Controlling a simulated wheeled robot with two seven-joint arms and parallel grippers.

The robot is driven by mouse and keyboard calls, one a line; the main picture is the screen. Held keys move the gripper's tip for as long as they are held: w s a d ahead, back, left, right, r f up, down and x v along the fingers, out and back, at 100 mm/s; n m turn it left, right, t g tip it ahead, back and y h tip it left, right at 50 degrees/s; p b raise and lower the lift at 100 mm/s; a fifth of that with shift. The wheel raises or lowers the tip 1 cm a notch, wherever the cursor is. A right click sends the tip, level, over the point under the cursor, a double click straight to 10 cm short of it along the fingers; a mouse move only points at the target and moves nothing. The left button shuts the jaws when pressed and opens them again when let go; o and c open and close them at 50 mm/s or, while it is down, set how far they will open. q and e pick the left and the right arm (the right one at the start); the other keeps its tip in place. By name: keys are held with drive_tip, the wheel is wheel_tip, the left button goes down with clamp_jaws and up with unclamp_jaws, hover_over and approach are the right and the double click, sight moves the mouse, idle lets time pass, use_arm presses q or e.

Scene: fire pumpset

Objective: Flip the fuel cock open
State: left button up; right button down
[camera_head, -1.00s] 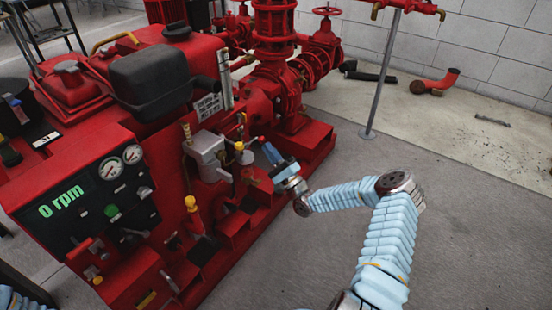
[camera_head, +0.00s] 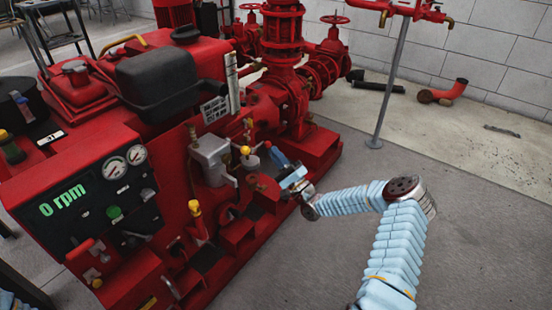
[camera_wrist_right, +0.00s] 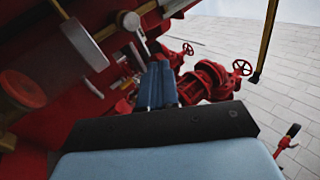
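The red pumpset (camera_head: 90,145) fills the left of the head view. On its side are a grey box (camera_head: 212,152), a yellow knob (camera_head: 245,150) beside it and a lower yellow knob (camera_head: 194,207). I cannot tell for sure which small fitting is the fuel cock. My right gripper (camera_head: 279,158) is close to the fittings right of the grey box; contact cannot be told. In the right wrist view its blue fingers (camera_wrist_right: 157,86) lie side by side, with nothing visible between them. A pale round-ended lever (camera_wrist_right: 132,22) stands beyond the fingertips. My left gripper is out of view.
A control panel (camera_head: 100,200) reads 0 rpm. Red pump valves (camera_head: 325,65) stand behind. A grey post (camera_head: 385,90) rises at the right, with a black pipe (camera_head: 377,86) and a red elbow pipe (camera_head: 447,92) on the floor.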

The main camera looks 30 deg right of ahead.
use_arm(q)
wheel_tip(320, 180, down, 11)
drive_tip(key=b, duration=1)
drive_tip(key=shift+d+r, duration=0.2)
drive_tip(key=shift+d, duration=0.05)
use_arm(e)
wheel_tip(320, 180, up, 6)
drive_tip(key=a+n+g+y, duration=0.1)
drive_tip(key=n+g+y, duration=0.9)
drive_tip(key=n, duration=1.3)
drive_tip(key=shift+s+a+n+g+y, duration=0.15)
drive_tip(key=shift+s+n+g+y, duration=0.2)
drive_tip(key=shift+g, duration=0.45)
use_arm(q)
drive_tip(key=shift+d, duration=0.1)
use_arm(e)
drive_tip(key=shift+w+f, duration=0.1)
